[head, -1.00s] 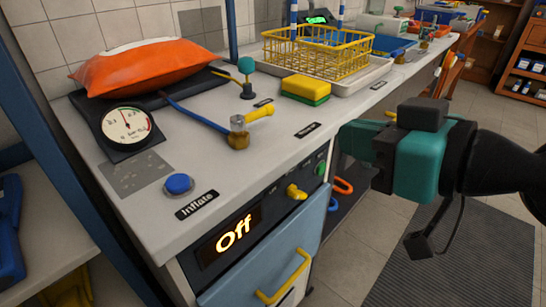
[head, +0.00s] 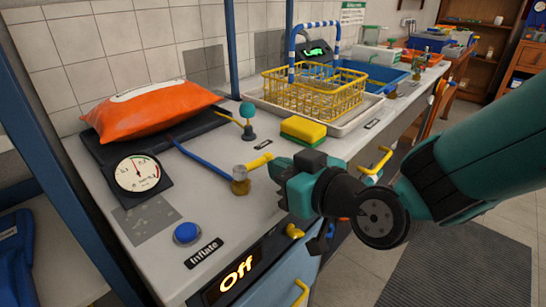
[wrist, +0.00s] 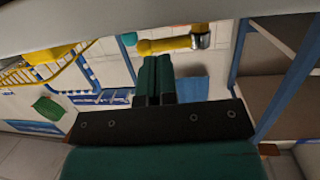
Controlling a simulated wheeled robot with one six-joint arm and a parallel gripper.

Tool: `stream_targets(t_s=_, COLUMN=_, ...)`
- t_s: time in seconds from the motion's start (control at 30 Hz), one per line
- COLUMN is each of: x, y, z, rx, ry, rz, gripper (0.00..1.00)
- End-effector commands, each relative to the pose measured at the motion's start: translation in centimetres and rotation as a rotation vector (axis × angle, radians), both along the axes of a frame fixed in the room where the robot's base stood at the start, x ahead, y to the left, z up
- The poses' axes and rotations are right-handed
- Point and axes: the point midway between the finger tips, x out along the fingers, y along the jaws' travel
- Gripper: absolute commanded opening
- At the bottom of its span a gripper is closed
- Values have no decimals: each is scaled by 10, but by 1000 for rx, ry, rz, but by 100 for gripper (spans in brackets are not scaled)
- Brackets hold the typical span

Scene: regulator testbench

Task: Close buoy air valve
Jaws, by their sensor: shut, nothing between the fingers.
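The valve on the bench has a brass body (head: 240,186) and a yellow lever (head: 258,161), with a blue hose (head: 200,160) running back toward the orange buoy bag (head: 150,110). The lever points to the right and back, at an angle to the hose. My gripper (head: 279,166) is shut and empty, close to the right of the lever's free end. In the wrist view, my shut fingers (wrist: 155,62) point toward the yellow lever (wrist: 168,44), with the metal valve body (wrist: 201,36) to the right. I cannot tell whether they touch.
A round gauge (head: 138,173) and a blue button (head: 187,233) by the "Inflate" label stand at the left. A green-knobbed fitting (head: 247,112), a yellow-green sponge (head: 303,131) and a yellow basket (head: 315,95) stand behind. The display (head: 235,275) reads "Off".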

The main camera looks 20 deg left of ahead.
Motion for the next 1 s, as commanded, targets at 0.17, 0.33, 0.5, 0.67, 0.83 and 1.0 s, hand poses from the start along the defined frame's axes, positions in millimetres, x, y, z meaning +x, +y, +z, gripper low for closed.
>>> stream_targets(t_s=0.17, x=8, y=15, z=-3, rx=-1, ry=0, rz=1, gripper=0)
stream_targets(t_s=0.33, x=10, y=18, z=-4, rx=0, ry=1, rz=0, gripper=0)
stream_targets(t_s=0.5, x=10, y=18, z=-4, rx=0, ry=1, rz=0, gripper=0)
stream_targets(t_s=0.67, x=14, y=23, z=-7, rx=-1, ry=-2, rz=1, gripper=0)
stream_targets(t_s=0.83, x=19, y=30, z=-6, rx=0, ry=-1, rz=1, gripper=0)
stream_targets(t_s=1.0, x=18, y=32, z=-6, rx=0, ry=-3, rz=4, gripper=0)
